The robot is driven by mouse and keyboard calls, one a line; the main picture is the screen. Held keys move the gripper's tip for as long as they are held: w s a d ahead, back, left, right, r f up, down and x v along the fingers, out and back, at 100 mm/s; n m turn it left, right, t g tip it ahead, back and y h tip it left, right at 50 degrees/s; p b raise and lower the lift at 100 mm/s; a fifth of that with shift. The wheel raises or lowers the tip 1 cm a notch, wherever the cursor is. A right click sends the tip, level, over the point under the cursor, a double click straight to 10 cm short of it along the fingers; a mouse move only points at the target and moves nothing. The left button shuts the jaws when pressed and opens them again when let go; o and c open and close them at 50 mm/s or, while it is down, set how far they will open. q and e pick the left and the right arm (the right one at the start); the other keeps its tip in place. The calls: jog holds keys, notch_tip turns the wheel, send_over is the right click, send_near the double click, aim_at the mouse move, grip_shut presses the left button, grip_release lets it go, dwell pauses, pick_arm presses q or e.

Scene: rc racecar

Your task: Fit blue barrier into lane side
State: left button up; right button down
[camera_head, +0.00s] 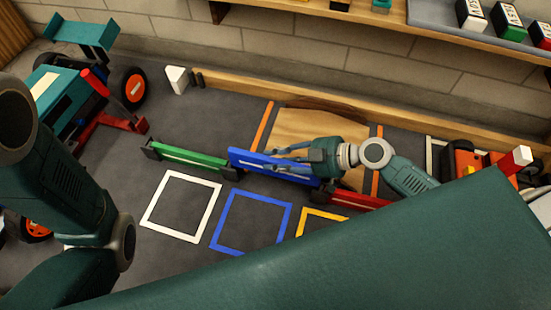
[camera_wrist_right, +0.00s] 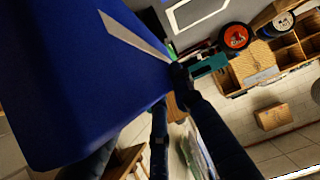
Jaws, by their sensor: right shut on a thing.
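The blue barrier (camera_head: 246,162) is a long flat panel between the green barrier (camera_head: 190,158) and the red barrier (camera_head: 352,199), roughly in line with them. My right gripper (camera_head: 277,161) is shut on it from the right, its fingers across the upper middle. I cannot tell whether its bottom touches the floor. In the right wrist view the blue barrier (camera_wrist_right: 85,90) fills the left side, with a pale stripe on its face. A blue square outline (camera_head: 222,220) is marked on the floor in front of it. My left arm shows at the left, but its gripper is outside the view.
A white square (camera_head: 152,203) and a partly hidden yellow square (camera_head: 323,213) flank the blue outline. Behind is a wooden ramp (camera_head: 300,125) between orange strips. A teal racecar (camera_head: 60,95) stands left, an orange vehicle (camera_head: 463,160) right. A wooden edging (camera_head: 240,88) runs along the wall.

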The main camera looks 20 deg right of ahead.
aim_at(276, 173)
jog(key=shift+f+b, duration=3.9)
jog(key=shift+f, duration=0.05)
jog(key=shift+r, duration=0.1)
jog(key=shift+r+p, duration=2.95)
jog(key=shift+r, duration=0.7)
jog(key=shift+b, duration=0.3)
jog(key=shift+f+b, duration=0.45)
jog(key=shift+f, duration=0.1)
